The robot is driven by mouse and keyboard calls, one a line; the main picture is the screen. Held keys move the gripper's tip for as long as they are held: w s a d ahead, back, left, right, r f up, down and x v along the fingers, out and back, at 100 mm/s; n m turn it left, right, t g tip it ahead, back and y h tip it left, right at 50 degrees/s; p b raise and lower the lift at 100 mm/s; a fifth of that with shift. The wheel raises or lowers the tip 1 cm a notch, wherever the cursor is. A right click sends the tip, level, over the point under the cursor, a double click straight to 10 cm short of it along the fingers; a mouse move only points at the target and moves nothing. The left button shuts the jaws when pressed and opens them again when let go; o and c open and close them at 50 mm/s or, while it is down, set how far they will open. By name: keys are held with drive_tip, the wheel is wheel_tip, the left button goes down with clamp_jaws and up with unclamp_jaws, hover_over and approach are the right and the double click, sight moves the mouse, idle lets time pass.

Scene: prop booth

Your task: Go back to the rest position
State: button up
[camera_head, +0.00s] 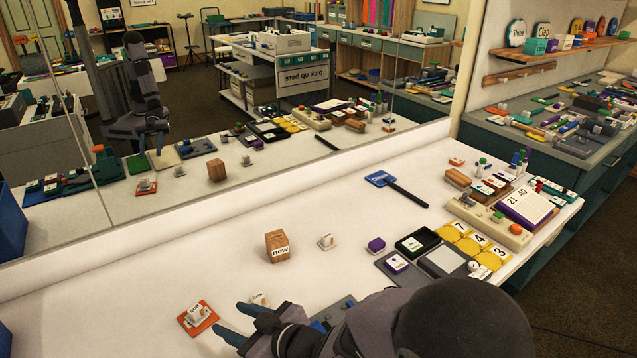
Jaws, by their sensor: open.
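My gripper (228,316) is at the bottom of the picture, low over the front of the white table (150,285). Its two blue fingertips are apart, and I see nothing held between them. An orange tile (187,326) with a white labelled piece (199,312) on it lies just left of the fingertips. Another small white labelled piece (259,298) shows just behind the fingers, partly hidden. My dark arm covers the front middle of the table. A wooden block marked "new" (277,247) stands farther back, apart from my gripper.
A small white piece (326,241) and purple block (376,244) stand right of the wooden block. A blue paddle (380,179) lies farther back. A mirror (300,130) runs along the back. The left table is mostly clear.

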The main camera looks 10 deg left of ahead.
drive_tip(key=w+d+m+h+p, duration=0.1)
drive_tip(key=w+d+h, duration=0.1)
drive_tip(key=d, duration=0.2)
drive_tip(key=w+d+m+t+h+p, duration=0.1)
drive_tip(key=w+d+h, duration=0.1)
drive_tip(key=d, duration=0.3)
drive_tip(key=w+d+r+m+t+h+p, duration=0.1)
drive_tip(key=w+d+m, duration=0.1)
drive_tip(key=d, duration=0.3)
drive_tip(key=shift+w+d+h+p, duration=0.25)
drive_tip(key=shift+w+h+p, duration=0.15)
drive_tip(key=shift+w, duration=0.2)
drive_tip(key=s+d+r+m+g+h+p, duration=0.1)
drive_tip(key=s+d+m+g+h+p, duration=0.15)
drive_tip(key=d, duration=0.75)
drive_tip(key=s+d+r+m+g+h+p, duration=0.1)
drive_tip(key=s+d+m+h+p, duration=0.15)
drive_tip(key=d, duration=0.75)
drive_tip(key=s+d+r+m+g+p, duration=0.1)
drive_tip(key=s+d+m+g, duration=0.1)
drive_tip(key=s, duration=0.3)
drive_tip(key=s+d+r+m+g+h+p, duration=0.1)
drive_tip(key=s+d+m+g, duration=0.1)
drive_tip(key=s, duration=0.4)
drive_tip(key=shift+s+d+r, duration=0.2)
drive_tip(key=shift+d+r, duration=0.2)
drive_tip(key=shift+d, duration=0.25)
